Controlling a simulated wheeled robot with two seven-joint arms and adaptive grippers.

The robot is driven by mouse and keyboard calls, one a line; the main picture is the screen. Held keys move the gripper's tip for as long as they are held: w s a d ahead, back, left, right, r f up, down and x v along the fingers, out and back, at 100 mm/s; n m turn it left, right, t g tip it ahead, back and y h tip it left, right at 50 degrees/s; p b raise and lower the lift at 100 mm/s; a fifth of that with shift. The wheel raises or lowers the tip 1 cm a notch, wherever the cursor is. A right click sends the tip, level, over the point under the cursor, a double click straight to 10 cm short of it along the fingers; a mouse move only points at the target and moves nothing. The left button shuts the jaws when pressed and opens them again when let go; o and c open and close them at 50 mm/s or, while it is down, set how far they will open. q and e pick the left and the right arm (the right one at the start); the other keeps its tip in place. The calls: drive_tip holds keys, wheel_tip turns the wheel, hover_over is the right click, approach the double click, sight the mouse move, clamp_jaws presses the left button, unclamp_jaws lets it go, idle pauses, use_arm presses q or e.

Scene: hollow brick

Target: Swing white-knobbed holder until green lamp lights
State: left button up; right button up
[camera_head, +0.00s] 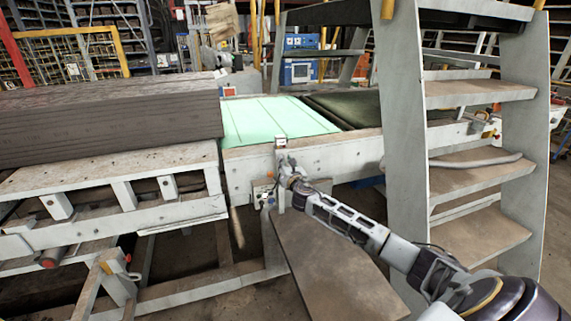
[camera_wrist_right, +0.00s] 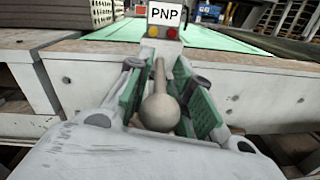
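The holder's pale round knob (camera_wrist_right: 159,112) sits on a thin rod in the right wrist view. The rod runs away from me towards a small box with a PNP label (camera_wrist_right: 163,14). A yellow lamp (camera_wrist_right: 152,31) and a red lamp (camera_wrist_right: 172,33) show under the label; I make out no green lamp. My right gripper (camera_wrist_right: 168,95) has its green-padded fingers apart, one on each side of the knob; I see no firm grip. In the head view my right gripper (camera_head: 287,178) is at the machine's front edge, below the small box (camera_head: 281,142). My left gripper is out of view.
A stack of dark boards (camera_head: 110,120) lies on the white frame (camera_head: 110,178) at left. A green surface (camera_head: 270,118) lies behind the front beam. Grey steps (camera_head: 405,130) stand close to my right arm.

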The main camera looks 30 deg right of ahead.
clamp_jaws()
drive_tip(key=shift+d, duration=0.15)
drive_tip(key=shift+s+d+n+t+y, duration=0.15)
drive_tip(key=shift+d+n+t+y, duration=0.3)
drive_tip(key=shift+n+y, duration=0.65)
drive_tip(key=shift+d, duration=0.1)
drive_tip(key=shift+o, duration=1.9)
unclamp_jaws()
drive_tip(key=shift+s, duration=0.2)
